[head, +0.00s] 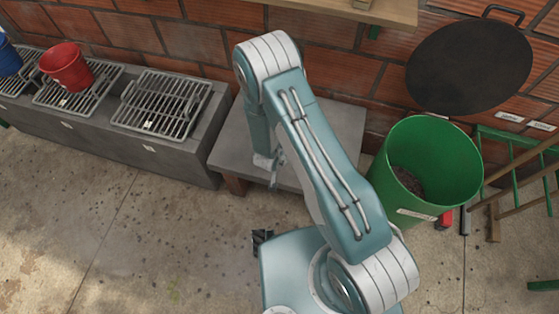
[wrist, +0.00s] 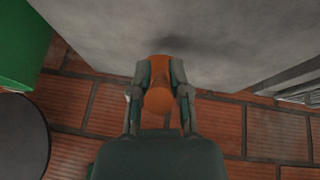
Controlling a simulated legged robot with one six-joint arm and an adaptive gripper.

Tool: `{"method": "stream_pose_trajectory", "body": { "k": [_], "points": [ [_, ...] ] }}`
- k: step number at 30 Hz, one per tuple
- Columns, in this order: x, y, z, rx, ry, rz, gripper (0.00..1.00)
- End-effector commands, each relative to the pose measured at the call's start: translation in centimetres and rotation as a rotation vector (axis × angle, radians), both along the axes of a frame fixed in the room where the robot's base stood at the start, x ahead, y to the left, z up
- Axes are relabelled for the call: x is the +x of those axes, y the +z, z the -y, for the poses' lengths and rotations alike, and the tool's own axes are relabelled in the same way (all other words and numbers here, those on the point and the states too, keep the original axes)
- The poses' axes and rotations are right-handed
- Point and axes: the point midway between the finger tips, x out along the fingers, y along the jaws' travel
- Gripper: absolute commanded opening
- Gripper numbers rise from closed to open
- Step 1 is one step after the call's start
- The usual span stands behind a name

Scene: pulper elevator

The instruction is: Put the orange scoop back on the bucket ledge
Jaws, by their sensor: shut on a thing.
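My gripper (wrist: 162,88) is shut on the orange scoop (wrist: 159,68) in the wrist view, with a finger on each side of it. The scoop's lower part narrows between the fingers. A plain grey slab (wrist: 230,35) fills the area behind the scoop, with a soft dark shadow close to it. I cannot tell whether the scoop touches the slab. In the head view my gripper (head: 266,162) hangs low over the grey slab (head: 335,125), mostly hidden by my arm, and the scoop cannot be made out. I cannot tell which surface is the bucket ledge.
A large green bin (head: 432,135) holding dark material stands right of the slab. A concrete ledge (head: 120,143) on the left carries metal grates (head: 162,103), a red bucket (head: 66,67) and a blue bucket (head: 8,58). A brick wall and a wooden shelf (head: 345,10) lie behind.

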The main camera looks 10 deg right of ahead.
Motion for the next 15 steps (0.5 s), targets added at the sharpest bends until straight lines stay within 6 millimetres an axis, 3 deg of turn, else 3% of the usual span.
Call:
{"method": "stream_pose_trajectory", "body": {
  "k": [3, 9, 15],
  "points": [
    [1.4, -1.7, -0.5, 0.002, -0.001, 0.002, 0.0],
    [2.6, -3.3, -0.9, 0.001, -0.001, 0.002, 0.0],
    [2.5, -5.9, -1.0, -0.001, -0.001, 0.001, 0.0]
  ]
}}
